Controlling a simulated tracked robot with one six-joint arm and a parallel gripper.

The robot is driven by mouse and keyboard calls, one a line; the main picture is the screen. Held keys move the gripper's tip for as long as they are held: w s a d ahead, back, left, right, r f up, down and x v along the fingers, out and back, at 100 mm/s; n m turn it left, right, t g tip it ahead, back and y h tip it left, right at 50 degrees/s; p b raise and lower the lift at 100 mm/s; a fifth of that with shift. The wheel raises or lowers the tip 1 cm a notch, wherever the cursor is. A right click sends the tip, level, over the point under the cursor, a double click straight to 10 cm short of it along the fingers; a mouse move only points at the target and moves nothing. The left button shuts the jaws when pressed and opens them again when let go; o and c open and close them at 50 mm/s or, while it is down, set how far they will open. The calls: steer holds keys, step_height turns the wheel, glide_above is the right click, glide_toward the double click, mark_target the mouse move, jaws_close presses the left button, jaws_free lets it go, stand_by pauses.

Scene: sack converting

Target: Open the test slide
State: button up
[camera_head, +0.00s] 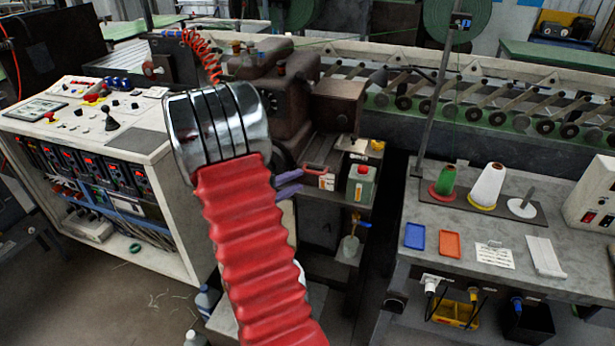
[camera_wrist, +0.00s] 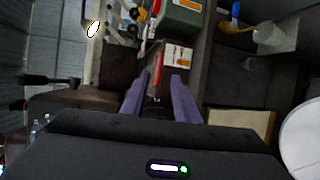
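My gripper (camera_head: 300,181) has two purple fingers and reaches out from behind my red-sleeved arm in the head view. In the wrist view my gripper (camera_wrist: 160,77) is open, with a clear gap between its fingers and nothing held. A red handle (camera_head: 316,168) lies just beyond the fingertips, beside a small white labelled block (camera_head: 327,182) on the dark stand. In the wrist view the red handle (camera_wrist: 157,56) runs ahead of the finger gap, and the white block (camera_wrist: 175,54) is right of it. I cannot tell for sure which part is the test slide.
A pale cup (camera_head: 349,246) sits on the shelf below. A white control console (camera_head: 160,190) is left; a grey bench (camera_head: 460,235) with cones and trays is right. Dark machinery stands behind.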

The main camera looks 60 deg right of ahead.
mark_target(313, 173)
steer(key=x, duration=0.6)
steer(key=shift+s+d+f, duration=0.1)
steer(key=shift+d+f, duration=0.05)
steer(key=shift+d, duration=0.1)
steer(key=shift+c, duration=0.3)
jaws_close()
